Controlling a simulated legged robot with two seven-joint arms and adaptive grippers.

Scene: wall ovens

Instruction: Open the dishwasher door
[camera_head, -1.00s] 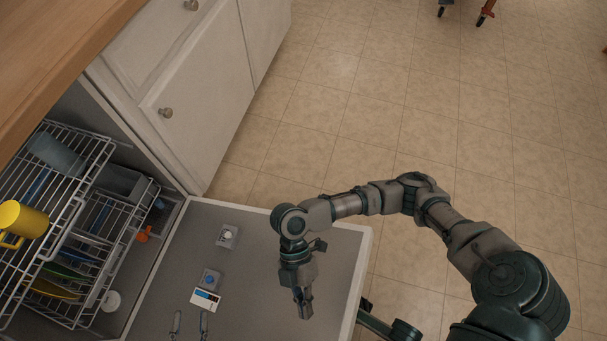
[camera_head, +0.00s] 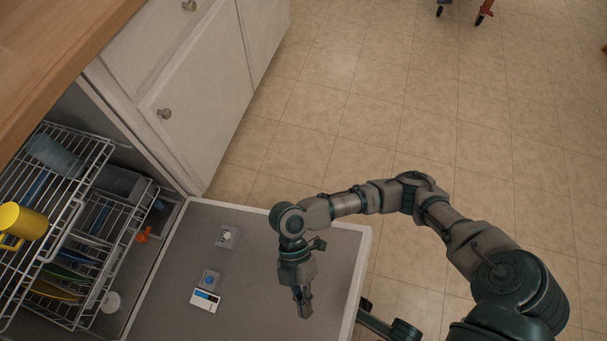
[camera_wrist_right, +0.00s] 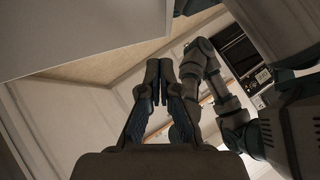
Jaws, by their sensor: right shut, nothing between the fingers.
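The dishwasher door (camera_head: 255,285) is folded down, with its grey inner face turned up, in the lower middle of the head view. Its lower edge is cut off by the frame. My right gripper (camera_head: 304,303) is over the door's right part, near its light outer rim, and points down. It is shut and empty; whether it touches the door is unclear. In the right wrist view its fingers (camera_wrist_right: 161,70) are together with nothing held. My left gripper is outside the head view, and I cannot make it out in the wrist view.
Wire racks (camera_head: 72,215) with dishes and a yellow mug (camera_head: 24,221) are inside the dishwasher at left. A white cabinet (camera_head: 200,90) and wooden countertop (camera_head: 60,45) stand beside and above.

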